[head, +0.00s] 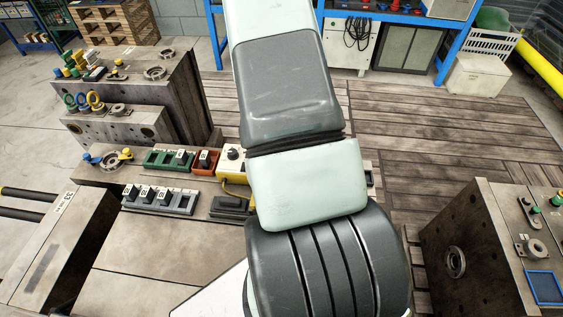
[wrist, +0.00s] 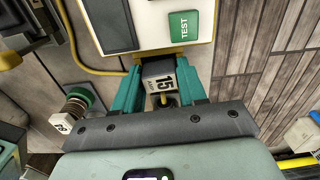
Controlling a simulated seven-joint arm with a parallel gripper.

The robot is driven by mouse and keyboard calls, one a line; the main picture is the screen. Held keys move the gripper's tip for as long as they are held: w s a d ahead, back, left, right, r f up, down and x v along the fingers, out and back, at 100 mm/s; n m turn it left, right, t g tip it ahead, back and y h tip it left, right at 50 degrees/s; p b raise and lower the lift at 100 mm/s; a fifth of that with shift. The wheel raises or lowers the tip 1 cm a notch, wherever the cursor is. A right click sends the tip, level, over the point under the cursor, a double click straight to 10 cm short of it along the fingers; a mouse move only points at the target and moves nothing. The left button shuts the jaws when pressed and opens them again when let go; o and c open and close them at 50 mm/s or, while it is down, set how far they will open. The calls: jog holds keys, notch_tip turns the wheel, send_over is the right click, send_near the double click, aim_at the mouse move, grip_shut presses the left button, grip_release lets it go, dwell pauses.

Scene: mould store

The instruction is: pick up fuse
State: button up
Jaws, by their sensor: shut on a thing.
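In the wrist view my gripper (wrist: 160,66) has its two teal fingers closed on the sides of a dark fuse (wrist: 158,84) with a white label reading 15. The fuse is just in front of the cream tester (wrist: 150,25), which has a green TEST label; I cannot tell whether they touch. In the head view my arm hides the gripper and the held fuse. Other fuses (head: 146,194) stand in a grey rack (head: 184,205). One fuse sits in a green rack (head: 155,158) and one in a red rack (head: 197,169).
The cream tester, with a yellow cable, also shows in the head view (head: 231,165). Metal mould blocks stand at the left (head: 190,100) and right (head: 465,235). A blue-framed bench (head: 400,15) is behind. The wooden deck (head: 430,130) is largely clear.

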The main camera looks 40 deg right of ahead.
jog(key=shift+r, duration=0.1)
jog(key=r, duration=0.9)
jog(key=shift+w+a+r, duration=0.1)
jog(key=shift+w+a, duration=0.15)
jog(key=shift+a, duration=0.05)
jog(key=w+a, duration=0.1)
jog(key=a, duration=0.2)
jog(key=w+a, duration=0.2)
jog(key=a, duration=0.2)
jog(key=w+a, duration=0.2)
jog(key=a, duration=0.2)
jog(key=shift+w+a+f, duration=0.15)
jog(key=shift+w+f, duration=0.05)
jog(key=shift+f, duration=0.2)
jog(key=w+a+f, duration=0.1)
jog(key=a+f, duration=0.1)
jog(key=a, duration=1.3)
jog(key=shift+m, duration=0.4)
jog(key=shift+w+a+f, duration=0.1)
jog(key=shift+f, duration=1.2)
jog(key=shift+w+f, duration=0.1)
jog(key=shift+f, duration=1.15)
jog(key=shift+f, duration=1)
